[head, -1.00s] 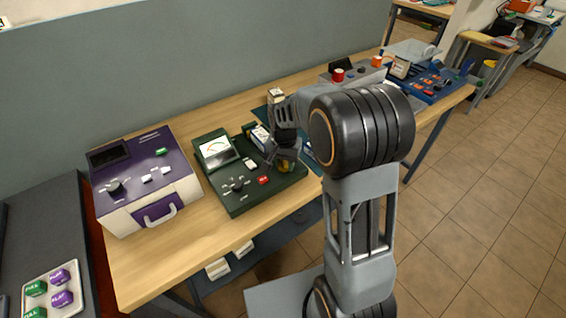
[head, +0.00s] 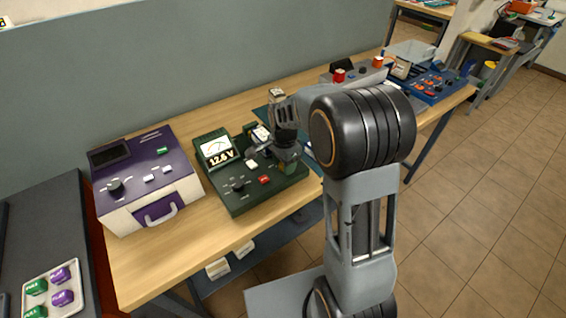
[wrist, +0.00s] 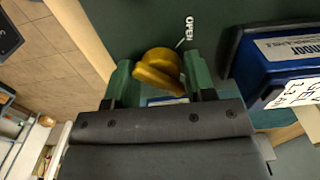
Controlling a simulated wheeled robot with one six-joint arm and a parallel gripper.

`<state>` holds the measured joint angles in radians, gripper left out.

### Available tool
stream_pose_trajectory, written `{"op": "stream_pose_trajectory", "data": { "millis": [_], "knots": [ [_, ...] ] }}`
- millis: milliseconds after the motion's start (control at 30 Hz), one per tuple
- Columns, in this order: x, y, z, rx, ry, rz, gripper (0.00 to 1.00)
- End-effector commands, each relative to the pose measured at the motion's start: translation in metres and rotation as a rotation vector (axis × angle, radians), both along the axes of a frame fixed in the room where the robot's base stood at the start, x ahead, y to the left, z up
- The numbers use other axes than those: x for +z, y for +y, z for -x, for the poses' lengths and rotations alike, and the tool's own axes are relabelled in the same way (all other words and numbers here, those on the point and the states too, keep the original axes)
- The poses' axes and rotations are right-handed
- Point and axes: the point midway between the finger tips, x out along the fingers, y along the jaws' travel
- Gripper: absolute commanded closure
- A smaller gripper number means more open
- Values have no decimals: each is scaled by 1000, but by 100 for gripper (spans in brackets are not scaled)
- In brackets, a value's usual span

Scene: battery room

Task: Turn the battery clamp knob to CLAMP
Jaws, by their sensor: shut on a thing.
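The yellow clamp knob (wrist: 162,60) sits on the dark green tester panel (wrist: 105,18) in the wrist view. A white OPEN label (wrist: 189,32) with a short line stands beside it; no CLAMP label shows. My gripper (wrist: 159,78) has a green finger on each side of the knob's bar and is shut on it. In the head view my gripper (head: 287,158) is over the right part of the green tester (head: 240,200) and hides the knob. The tester's meter (head: 218,149) reads 12.6 V. The blue battery (wrist: 285,62) is right of the knob in the wrist view.
A purple and white case (head: 145,180) stands left of the tester. A tray of green and purple blocks (head: 52,290) lies at lower left. Blue equipment (head: 432,85) stands at the bench's far right. Bare wood (head: 200,245) shows along the front edge.

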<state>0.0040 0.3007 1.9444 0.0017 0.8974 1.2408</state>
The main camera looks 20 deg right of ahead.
Motion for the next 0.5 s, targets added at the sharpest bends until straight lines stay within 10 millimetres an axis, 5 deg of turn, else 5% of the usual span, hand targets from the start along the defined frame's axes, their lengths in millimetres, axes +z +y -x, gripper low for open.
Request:
{"op": "stream_pose_trajectory", "data": {
  "millis": [500],
  "knots": [
    [1,-5,-1,-38,-4,4,73]
  ]
}}
